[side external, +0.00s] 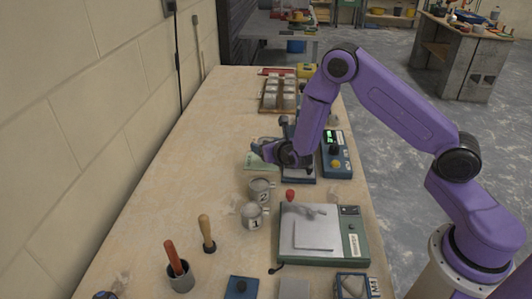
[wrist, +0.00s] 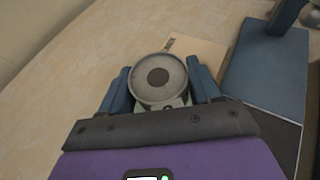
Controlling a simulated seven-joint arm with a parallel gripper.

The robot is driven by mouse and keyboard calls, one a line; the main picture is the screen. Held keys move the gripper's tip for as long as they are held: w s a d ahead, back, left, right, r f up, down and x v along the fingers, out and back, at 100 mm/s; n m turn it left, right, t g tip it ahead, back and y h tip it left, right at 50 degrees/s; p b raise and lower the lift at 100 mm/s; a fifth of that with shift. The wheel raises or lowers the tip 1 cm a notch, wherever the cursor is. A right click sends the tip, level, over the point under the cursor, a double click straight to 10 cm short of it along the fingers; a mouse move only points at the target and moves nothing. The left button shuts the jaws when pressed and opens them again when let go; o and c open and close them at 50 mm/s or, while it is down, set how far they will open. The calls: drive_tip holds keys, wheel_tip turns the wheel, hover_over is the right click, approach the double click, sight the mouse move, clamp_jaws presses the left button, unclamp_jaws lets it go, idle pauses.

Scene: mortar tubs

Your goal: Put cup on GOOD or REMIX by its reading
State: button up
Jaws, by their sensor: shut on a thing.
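My gripper (wrist: 160,84) is shut on a round grey cup (wrist: 150,73), with one blue finger on each side of it. The wrist view looks down on its rim and a dark round patch in its middle. In the side view my gripper (side external: 262,149) is left of the blue stand, above a pale greenish card (side external: 253,164); the held cup is mostly hidden there. A tan card (wrist: 198,50) lies beyond the cup in the wrist view. I cannot read GOOD or REMIX on either card. Cups marked 2 (side external: 261,190) and 1 (side external: 252,216) stand nearer the camera.
A blue meter (side external: 336,160) with a lit green display stands right of the blue stand (side external: 298,178). A wooden tray (side external: 268,108) of grey blocks stands behind. The table's left is largely clear.

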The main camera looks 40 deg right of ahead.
drive_tip(key=shift+f, duration=1.35)
drive_tip(key=shift+s+f, duration=0.1)
drive_tip(key=shift+f, duration=0.05)
drive_tip(key=o, duration=1.4)
